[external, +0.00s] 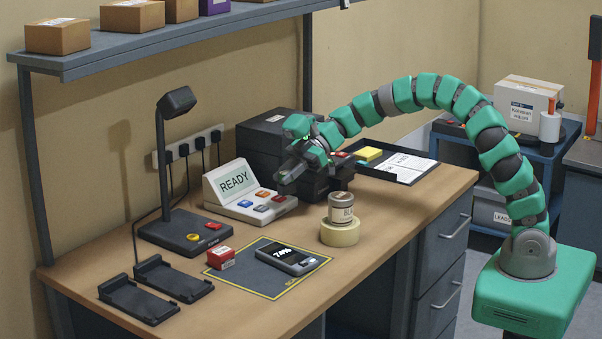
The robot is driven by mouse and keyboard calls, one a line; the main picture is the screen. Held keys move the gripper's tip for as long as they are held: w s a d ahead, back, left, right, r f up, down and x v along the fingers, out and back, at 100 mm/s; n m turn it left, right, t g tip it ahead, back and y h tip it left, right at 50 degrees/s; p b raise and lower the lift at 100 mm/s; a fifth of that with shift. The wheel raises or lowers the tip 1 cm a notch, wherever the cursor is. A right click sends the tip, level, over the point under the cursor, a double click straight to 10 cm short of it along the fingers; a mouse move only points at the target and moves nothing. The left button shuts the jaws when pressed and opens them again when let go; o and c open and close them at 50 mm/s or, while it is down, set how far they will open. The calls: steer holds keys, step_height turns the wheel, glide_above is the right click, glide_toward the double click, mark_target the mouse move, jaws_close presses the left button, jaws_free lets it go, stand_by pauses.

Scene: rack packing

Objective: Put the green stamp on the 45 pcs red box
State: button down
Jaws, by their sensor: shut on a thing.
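A small red box (221,258) with a white label sits at the left edge of the dark mat; its print is too small to read. My gripper (285,181) is above the right end of the console with the READY screen (234,182), close to its coloured buttons. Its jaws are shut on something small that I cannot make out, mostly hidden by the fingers. I cannot pick out a green stamp anywhere else on the bench.
A phone-like device (287,258) lies on the mat (246,284). A tin (341,207) stands on a tape roll (340,235) to the right. A lamp (176,103), two black cradles (174,280), dark drawers (262,134) and a paper tray (400,167) surround them.

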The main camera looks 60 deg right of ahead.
steer(key=w+a+r+n+g, duration=0.1)
steer(key=a+r, duration=0.2)
steer(key=a, duration=1.3)
step_height(320, 180, up, 3)
steer(key=n+g+p, duration=0.1)
steer(key=n+g, duration=0.1)
glide_above(221, 249)
steer(key=f, duration=0.9)
steer(key=shift+s+a, duration=0.1)
steer(key=shift+a, duration=0.15)
steer(key=shift+f, duration=0.1)
steer(key=c, duration=1.3)
jaws_free()
steer(key=shift+o, duration=0.2)
steer(key=shift+d+r, duration=0.2)
steer(key=v, duration=1.1)
steer(key=shift+d+b, duration=0.35)
steer(key=shift+d, duration=0.05)
